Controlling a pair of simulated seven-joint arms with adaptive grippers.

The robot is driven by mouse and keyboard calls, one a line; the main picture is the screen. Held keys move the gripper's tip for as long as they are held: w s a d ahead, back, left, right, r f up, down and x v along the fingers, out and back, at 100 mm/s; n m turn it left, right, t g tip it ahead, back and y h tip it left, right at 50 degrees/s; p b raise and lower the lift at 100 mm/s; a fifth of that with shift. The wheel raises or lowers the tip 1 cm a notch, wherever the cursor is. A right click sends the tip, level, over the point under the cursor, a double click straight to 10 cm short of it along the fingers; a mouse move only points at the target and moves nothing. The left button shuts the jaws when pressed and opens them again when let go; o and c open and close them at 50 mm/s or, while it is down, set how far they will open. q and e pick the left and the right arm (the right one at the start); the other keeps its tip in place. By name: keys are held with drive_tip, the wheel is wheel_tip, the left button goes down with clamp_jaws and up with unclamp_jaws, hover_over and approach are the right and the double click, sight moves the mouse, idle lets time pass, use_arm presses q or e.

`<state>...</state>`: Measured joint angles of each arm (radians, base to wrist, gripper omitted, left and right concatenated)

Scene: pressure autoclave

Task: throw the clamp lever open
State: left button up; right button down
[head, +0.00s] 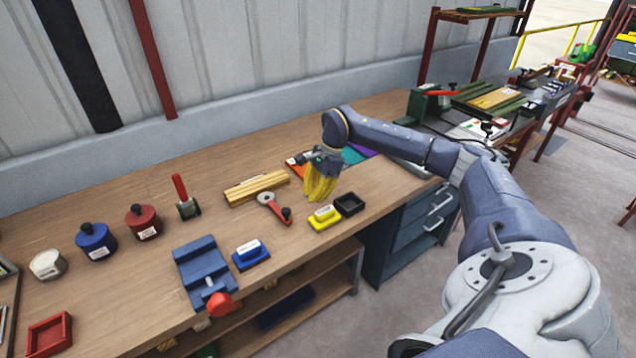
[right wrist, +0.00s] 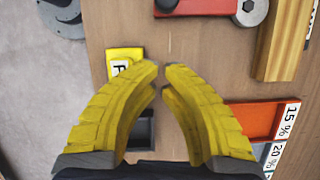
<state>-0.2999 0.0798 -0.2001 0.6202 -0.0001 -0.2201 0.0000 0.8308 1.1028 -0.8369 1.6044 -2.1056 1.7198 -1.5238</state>
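A lever with a red arm (head: 276,206), a round grey pivot and a dark knob lies low at the bench's middle. Its red arm also shows at the top edge of the right wrist view (right wrist: 205,6), partly cut off. A second red handle (head: 180,187) stands upright on a small dark green base further left. No label tells which one is the clamp lever. My right gripper (head: 320,198) points down over the bench, to the right of the flat lever and apart from it. Its yellow fingertips (right wrist: 162,72) nearly meet, with nothing between them.
A yellow block (head: 324,217) and a black open box (head: 349,204) sit beside my right gripper. A wooden block (head: 256,188) lies behind the flat lever. A blue fixture (head: 203,268) with a red knob and a blue block (head: 250,254) stand nearer the front edge.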

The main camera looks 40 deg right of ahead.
drive_tip(key=a+f, duration=0.1)
drive_tip(key=a, duration=0.1)
drive_tip(key=shift+w+a+f, duration=0.3)
drive_tip(key=shift+a+f, duration=0.05)
drive_tip(key=shift+w+a, duration=0.2)
drive_tip(key=shift+a, duration=0.7)
drive_tip(key=shift+a, duration=0.1)
